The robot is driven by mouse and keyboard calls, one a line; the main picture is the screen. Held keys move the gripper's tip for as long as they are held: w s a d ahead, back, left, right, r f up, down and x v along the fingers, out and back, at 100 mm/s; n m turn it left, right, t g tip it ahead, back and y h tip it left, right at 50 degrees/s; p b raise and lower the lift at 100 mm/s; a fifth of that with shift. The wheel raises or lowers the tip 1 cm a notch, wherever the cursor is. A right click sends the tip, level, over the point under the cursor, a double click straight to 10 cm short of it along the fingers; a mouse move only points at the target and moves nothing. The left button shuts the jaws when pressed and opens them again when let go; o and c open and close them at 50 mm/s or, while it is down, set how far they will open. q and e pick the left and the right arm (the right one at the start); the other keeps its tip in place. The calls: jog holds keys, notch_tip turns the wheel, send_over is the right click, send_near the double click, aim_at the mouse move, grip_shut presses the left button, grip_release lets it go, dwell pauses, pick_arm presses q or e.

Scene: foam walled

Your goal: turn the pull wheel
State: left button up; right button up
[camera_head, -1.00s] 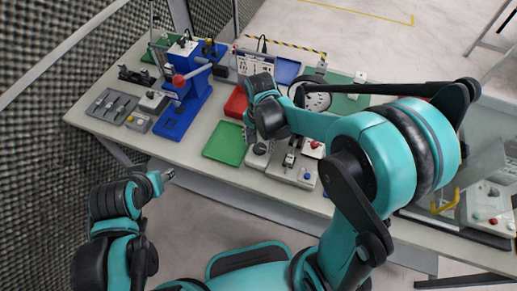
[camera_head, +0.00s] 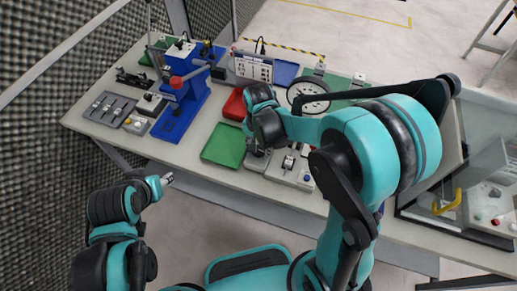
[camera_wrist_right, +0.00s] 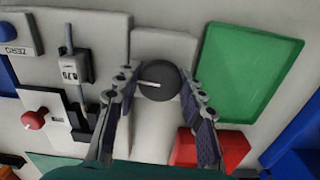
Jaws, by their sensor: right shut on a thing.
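The pull wheel looks to be a dark round knob (camera_wrist_right: 157,80) with a white line across its face, on a light grey box (camera_wrist_right: 157,132). In the right wrist view it sits between the fingertips of my right gripper (camera_wrist_right: 158,84), which is shut on it. In the head view my right gripper (camera_head: 257,148) is down at that box, and hand and fingers hide most of the knob. My left gripper (camera_head: 167,179) hangs in front of the table's front edge, away from the wheel; its fingers are too small to read.
A green tray (camera_head: 224,146) lies just left of the box, a red tray (camera_head: 236,103) behind it. A switch panel (camera_head: 291,168) stands close on the right. Further off are a blue press (camera_head: 182,110) and a round dial (camera_head: 308,92).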

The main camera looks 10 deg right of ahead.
jog(key=m, duration=0.7)
jog(key=shift+m, duration=0.3)
jog(key=m, duration=0.6)
jog(key=shift+m+b, duration=0.3)
jog(key=shift+m, duration=0.1)
dwell(0.3)
jog(key=o, duration=1.2)
